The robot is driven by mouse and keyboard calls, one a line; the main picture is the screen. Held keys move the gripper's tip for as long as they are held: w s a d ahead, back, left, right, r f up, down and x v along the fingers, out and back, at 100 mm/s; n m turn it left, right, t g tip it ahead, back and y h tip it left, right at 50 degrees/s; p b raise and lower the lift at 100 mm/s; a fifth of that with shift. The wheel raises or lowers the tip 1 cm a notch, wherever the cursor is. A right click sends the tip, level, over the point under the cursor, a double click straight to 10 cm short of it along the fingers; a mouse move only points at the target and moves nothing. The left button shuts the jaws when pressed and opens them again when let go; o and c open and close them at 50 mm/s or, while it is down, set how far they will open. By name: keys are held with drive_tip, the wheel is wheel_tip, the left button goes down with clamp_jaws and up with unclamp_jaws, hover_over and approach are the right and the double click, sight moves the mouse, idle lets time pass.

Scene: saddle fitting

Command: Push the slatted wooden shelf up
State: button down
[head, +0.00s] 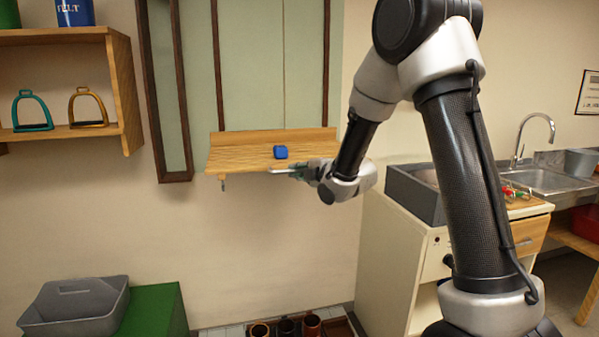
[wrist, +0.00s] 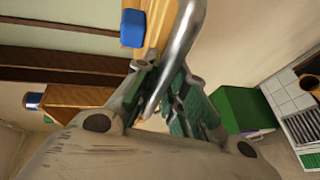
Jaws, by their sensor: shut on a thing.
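The slatted wooden shelf (head: 235,157) is on the wall below pale green panels, in the middle of the head view. It sticks out from the wall and looks about level. A small blue block (head: 280,152) lies on top of it; it also shows in the wrist view (wrist: 132,28). My gripper (head: 292,172) is at the shelf's front edge, right of its middle. In the wrist view its green-padded fingers (wrist: 165,85) are closed around a curved metal bar (wrist: 178,50) beside the shelf wood (wrist: 157,22). How the bar joins the shelf is hidden.
A wall shelf with stirrups (head: 88,130) is at left. Below stand a grey tub (head: 75,305) on a green box (head: 155,312) and a low tray of cups (head: 338,328). A cream cabinet (head: 385,265) and a sink (head: 545,180) are at right. The wall under the shelf is clear.

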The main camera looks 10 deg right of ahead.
wheel_tip(320, 180, up, 43)
drive_tip(key=shift+f, duration=0.15)
idle(0.4)
drive_tip(key=shift+s, duration=0.1)
drive_tip(key=c, duration=1.5)
unclamp_jaws()
drive_tip(key=shift+o, duration=0.2)
drive_tip(key=v, duration=1.1)
drive_tip(key=shift+s+d, duration=0.2)
drive_tip(key=shift+s, duration=0.2)
drive_tip(key=shift+d, duration=0.1)
